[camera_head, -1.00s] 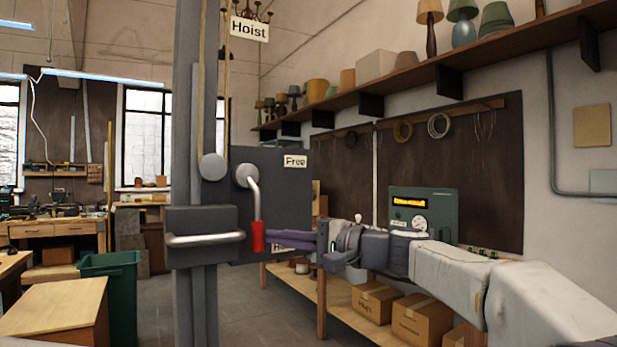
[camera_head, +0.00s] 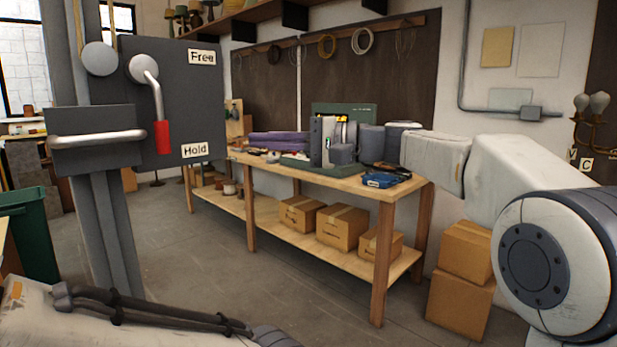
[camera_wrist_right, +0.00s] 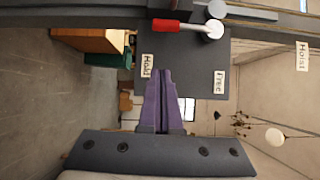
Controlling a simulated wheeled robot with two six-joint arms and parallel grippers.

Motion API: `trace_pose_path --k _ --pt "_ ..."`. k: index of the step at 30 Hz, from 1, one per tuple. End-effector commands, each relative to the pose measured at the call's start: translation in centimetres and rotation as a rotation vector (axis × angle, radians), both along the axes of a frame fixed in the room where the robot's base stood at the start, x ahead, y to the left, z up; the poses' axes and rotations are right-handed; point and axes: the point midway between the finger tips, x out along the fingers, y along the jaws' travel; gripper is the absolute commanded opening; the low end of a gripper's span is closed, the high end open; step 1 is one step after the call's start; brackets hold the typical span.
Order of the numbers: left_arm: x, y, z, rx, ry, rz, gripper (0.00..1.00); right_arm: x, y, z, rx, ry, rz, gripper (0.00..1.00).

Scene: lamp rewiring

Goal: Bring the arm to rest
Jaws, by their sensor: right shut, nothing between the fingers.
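My right gripper (camera_head: 250,140) has purple fingers that are closed together and empty. In the head view its arm comes in from the right, and the fingertips point left, clear of the lever. In the right wrist view the closed fingers (camera_wrist_right: 160,74) point toward the dark lever panel (camera_wrist_right: 184,75), with a gap between. The hoist lever (camera_head: 157,97) has a red handle hanging down, near the "Hold" label (camera_head: 195,150) and below the "Free" label (camera_head: 202,57). A pale link of my left arm shows at the bottom left; its gripper is out of the picture.
A wooden workbench (camera_head: 402,202) stands beyond my right arm, with a blue item (camera_head: 380,181) on top and cardboard boxes (camera_head: 342,228) on its lower shelf. More boxes (camera_head: 461,300) are stacked at the right. A green bin (camera_head: 32,235) stands at left. The middle floor is clear.

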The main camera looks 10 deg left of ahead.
Motion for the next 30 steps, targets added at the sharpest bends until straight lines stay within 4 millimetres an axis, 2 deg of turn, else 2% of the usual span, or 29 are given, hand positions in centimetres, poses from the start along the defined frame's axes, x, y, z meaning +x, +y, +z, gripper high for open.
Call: trace_pose_path --k 2,5,10,12,14,15,18,21,24,30 --pt "0.0 0.0 0.0 0.0 0.0 0.0 0.0 0.6 -0.6 -2.2 -0.06 0.018 -0.038 0.0" --pt "0.0 0.0 0.0 0.0 0.0 0.0 0.0 1.7 -2.4 -7.2 -0.201 0.055 -0.12 0.0" --pt "0.0 0.0 0.0 0.0 0.0 0.0 0.0 2.0 -8.4 -18.6 -0.536 0.104 -0.266 0.0" --pt "0.0 0.0 0.0 0.0 0.0 0.0 0.0 1.2 -11.5 -22.9 -0.676 0.109 -0.307 0.0" --pt "0.0 0.0 0.0 0.0 0.0 0.0 0.0 0.1 -14.4 -26.4 -0.798 0.108 -0.331 0.0" --pt "0.0 0.0 0.0 0.0 0.0 0.0 0.0 -0.8 -16.4 -28.6 -0.879 0.102 -0.342 0.0" --pt "0.0 0.0 0.0 0.0 0.0 0.0 0.0 -3.5 -21.1 -33.3 -1.064 0.077 -0.346 0.0" --pt "0.0 0.0 0.0 0.0 0.0 0.0 0.0 -6.0 -24.8 -36.4 -1.206 0.041 -0.328 0.0" --pt "0.0 0.0 0.0 0.0 0.0 0.0 0.0 -8.4 -27.6 -38.6 -1.315 0.0 -0.297 0.0" --pt "0.0 0.0 0.0 0.0 0.0 0.0 0.0 -12.8 -31.8 -41.8 -1.475 -0.088 -0.213 0.0"
